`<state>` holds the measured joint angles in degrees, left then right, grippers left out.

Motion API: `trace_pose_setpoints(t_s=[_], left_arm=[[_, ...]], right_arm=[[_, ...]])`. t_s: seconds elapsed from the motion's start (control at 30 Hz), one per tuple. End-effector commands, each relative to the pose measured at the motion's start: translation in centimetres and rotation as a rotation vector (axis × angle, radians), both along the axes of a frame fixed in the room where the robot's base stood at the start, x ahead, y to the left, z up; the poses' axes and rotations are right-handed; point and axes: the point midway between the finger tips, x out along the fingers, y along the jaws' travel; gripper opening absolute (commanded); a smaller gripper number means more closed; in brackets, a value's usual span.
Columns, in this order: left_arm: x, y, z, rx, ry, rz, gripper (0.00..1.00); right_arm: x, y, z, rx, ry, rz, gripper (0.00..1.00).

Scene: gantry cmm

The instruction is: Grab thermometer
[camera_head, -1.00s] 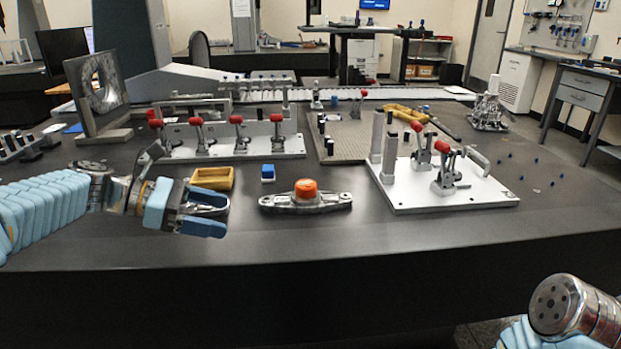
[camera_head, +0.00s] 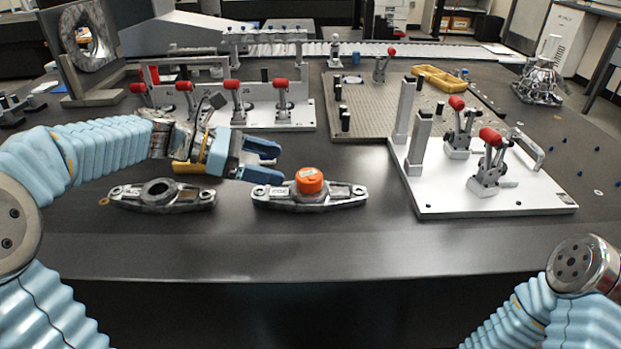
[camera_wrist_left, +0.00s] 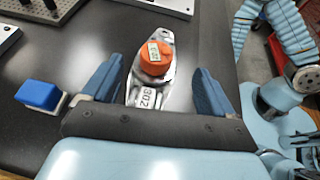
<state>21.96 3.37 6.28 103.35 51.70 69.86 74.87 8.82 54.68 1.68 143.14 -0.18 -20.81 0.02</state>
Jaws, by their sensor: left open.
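The thermometer is an orange round unit (camera_head: 309,180) with a small display, seated on a silver metal bracket (camera_head: 345,196) on the dark table. In the left wrist view the thermometer (camera_wrist_left: 154,57) shows its lit display, and the bracket (camera_wrist_left: 146,96) bears a number. My left gripper (camera_head: 277,163) is open and empty, just to the left of and slightly behind the thermometer. In the left wrist view its two fingers (camera_wrist_left: 157,86) stand on either side of the bracket, with the thermometer a little beyond the tips. My right arm shows at the lower right, but its gripper is out of view.
A second silver bracket (camera_head: 195,201) lies to the left. A blue block (camera_wrist_left: 38,94) lies beside the left finger. Clamp fixtures stand on a white plate (camera_head: 470,204) to the right. The front table strip is clear.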

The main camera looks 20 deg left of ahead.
Motion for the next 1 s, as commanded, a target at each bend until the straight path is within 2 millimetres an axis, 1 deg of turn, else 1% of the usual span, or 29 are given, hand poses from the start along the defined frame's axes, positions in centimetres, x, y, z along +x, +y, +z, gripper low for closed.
trace_pose_setpoints(t_s=[0.03,0.1,0.27,0.53,0.63,0.83,1.0], left_arm=[[0.3,-0.8,-0.4,-0.001,0.002,-0.003,0.87],[0.6,-1.6,-0.7,-0.001,0.001,-0.004,0.87],[1.1,-2.5,-1.2,0.000,0.001,-0.002,0.87],[2.8,-5.8,-3.0,0.000,0.000,-0.003,0.87],[3.0,-6.3,-3.2,0.001,0.000,-0.001,0.87],[3.0,-6.3,-3.2,0.001,0.000,0.000,0.87],[3.0,-6.3,-3.2,0.001,0.000,0.000,0.61]], right_arm=[[0.0,0.0,-0.1,0.000,0.000,0.000,0.68],[0.0,0.0,-0.1,0.000,0.000,0.000,0.68],[0.0,0.0,-0.1,0.000,-0.001,0.000,0.68],[0.0,0.0,0.0,0.000,-0.001,0.000,0.68],[0.0,0.0,0.0,0.000,-0.001,0.000,0.68],[0.0,0.0,0.0,0.000,-0.001,0.000,0.68],[0.0,0.0,0.0,0.000,-0.001,0.000,0.68]])
